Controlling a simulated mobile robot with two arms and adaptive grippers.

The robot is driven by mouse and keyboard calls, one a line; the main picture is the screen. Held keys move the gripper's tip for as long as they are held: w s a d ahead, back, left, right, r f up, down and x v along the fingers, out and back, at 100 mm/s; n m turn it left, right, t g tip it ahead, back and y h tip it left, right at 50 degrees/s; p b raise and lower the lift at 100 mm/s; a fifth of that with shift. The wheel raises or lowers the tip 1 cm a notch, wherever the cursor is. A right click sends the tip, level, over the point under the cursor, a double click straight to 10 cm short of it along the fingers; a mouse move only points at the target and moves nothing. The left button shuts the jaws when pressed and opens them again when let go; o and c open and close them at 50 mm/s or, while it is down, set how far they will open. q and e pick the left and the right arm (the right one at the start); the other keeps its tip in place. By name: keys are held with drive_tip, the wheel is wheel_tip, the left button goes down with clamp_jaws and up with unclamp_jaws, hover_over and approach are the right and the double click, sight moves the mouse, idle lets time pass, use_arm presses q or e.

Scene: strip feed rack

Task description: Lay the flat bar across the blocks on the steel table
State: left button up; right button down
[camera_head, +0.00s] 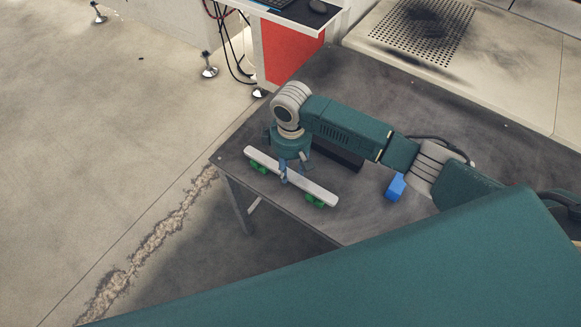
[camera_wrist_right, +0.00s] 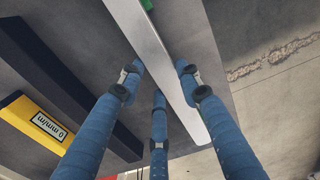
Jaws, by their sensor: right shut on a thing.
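The flat bar (camera_head: 318,190) is long and pale grey and lies over the steel table (camera_head: 362,205) near its left corner. Green blocks show under it, one near its far left end (camera_head: 258,167) and one near its near right end (camera_head: 315,200). The bar looks level on them; I cannot tell whether it touches both. My right gripper (camera_head: 284,173) points down and is shut on the bar near its middle. In the right wrist view the bar (camera_wrist_right: 165,60) runs between the blue fingers, with a bit of green block (camera_wrist_right: 147,4) at the top. My left gripper is not in view.
A dark long bar (camera_head: 338,154) lies behind my right gripper. A blue object (camera_head: 395,187) lies right of it. In the right wrist view, a yellow device with a display (camera_wrist_right: 38,122) lies beside a dark bar (camera_wrist_right: 60,85). A red-fronted cabinet (camera_head: 290,55) stands beyond the table.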

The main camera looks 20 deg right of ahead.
sight(291, 172)
drive_tip(key=c, duration=1.2)
unclamp_jaws()
drive_tip(key=shift+f, duration=0.1)
wheel_tip(291, 172, up, 12)
drive_tip(key=shift+b, duration=0.4)
